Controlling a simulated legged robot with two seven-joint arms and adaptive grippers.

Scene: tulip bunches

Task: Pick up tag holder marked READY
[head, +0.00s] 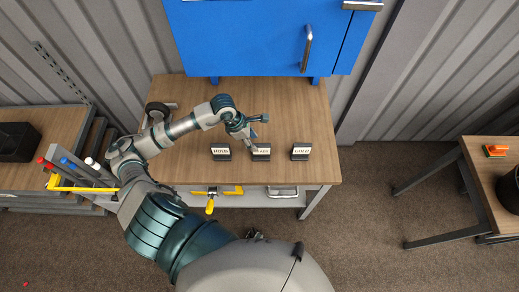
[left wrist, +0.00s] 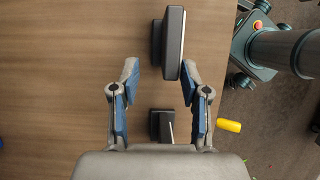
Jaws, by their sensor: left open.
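The tag holder marked READY (head: 264,155) stands on the wooden table, between the HOLD holder (head: 221,153) and the COLD holder (head: 301,152). My left gripper (head: 261,131) is open at the READY holder, with one finger covering part of its label. In the left wrist view, a larger dark holder (left wrist: 172,45) shows at the tips of my open left gripper (left wrist: 160,80), overlapping the right fingertip in the picture. A smaller dark holder (left wrist: 160,124) shows lower between the fingers, partly hidden by the palm. Their labels cannot be read there. My right gripper is not in view.
A blue cabinet (head: 255,35) hangs behind the table (head: 240,92). A side table (head: 480,160) at the right bears a red-orange item (head: 495,150). The table right of COLD is clear.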

